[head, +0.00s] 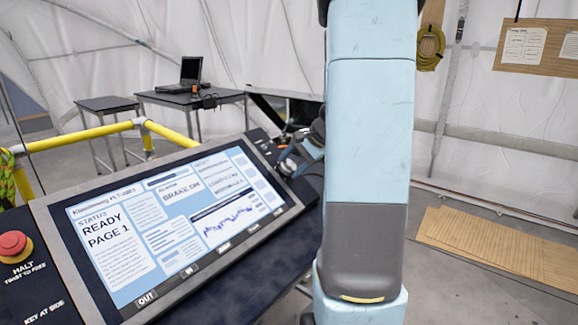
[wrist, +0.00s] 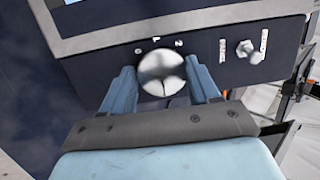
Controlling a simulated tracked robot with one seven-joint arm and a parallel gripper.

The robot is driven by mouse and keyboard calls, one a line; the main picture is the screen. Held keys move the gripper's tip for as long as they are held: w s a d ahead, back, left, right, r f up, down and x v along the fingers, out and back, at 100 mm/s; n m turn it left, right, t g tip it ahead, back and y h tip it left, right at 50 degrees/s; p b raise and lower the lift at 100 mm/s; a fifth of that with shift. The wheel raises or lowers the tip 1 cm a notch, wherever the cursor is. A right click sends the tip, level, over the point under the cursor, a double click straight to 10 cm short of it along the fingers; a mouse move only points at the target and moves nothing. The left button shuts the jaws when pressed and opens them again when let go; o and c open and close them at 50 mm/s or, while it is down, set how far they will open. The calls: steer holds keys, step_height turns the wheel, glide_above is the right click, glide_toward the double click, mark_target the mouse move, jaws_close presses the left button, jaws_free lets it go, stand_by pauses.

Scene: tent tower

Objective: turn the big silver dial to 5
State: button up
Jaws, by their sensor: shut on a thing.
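The big silver dial (wrist: 162,69) is round and shiny, set on the dark panel in the wrist view. The marks 1 and 2 show above it, with a less clear mark at its upper left. My gripper (wrist: 163,80) has one blue finger on each side of the dial and is shut on it. The dial's pointer setting cannot be read. In the head view my gripper (head: 303,152) is at the console's far right edge, partly behind my arm, and the dial is hidden.
A smaller silver knob (wrist: 251,51) sits right of the dial. The console screen (head: 175,225) reads READY PAGE 1 and BRAKE ON. A red halt button (head: 14,246) is at the left. Yellow rails (head: 85,135), tables and a laptop (head: 187,74) stand behind.

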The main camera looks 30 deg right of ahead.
steer(key=shift+s+d+f, duration=0.1)
steer(key=shift+s+f, duration=0.1)
steer(key=shift+f, duration=0.05)
steer(key=o, duration=0.7)
steer(key=shift+o, duration=1.4)
steer(key=shift+r, duration=0.1)
steer(key=shift+w, duration=0.1)
steer(key=shift+r, duration=0.15)
steer(key=v, duration=1.3)
steer(key=shift+s+d+r, duration=0.15)
steer(key=shift+s+d, duration=0.05)
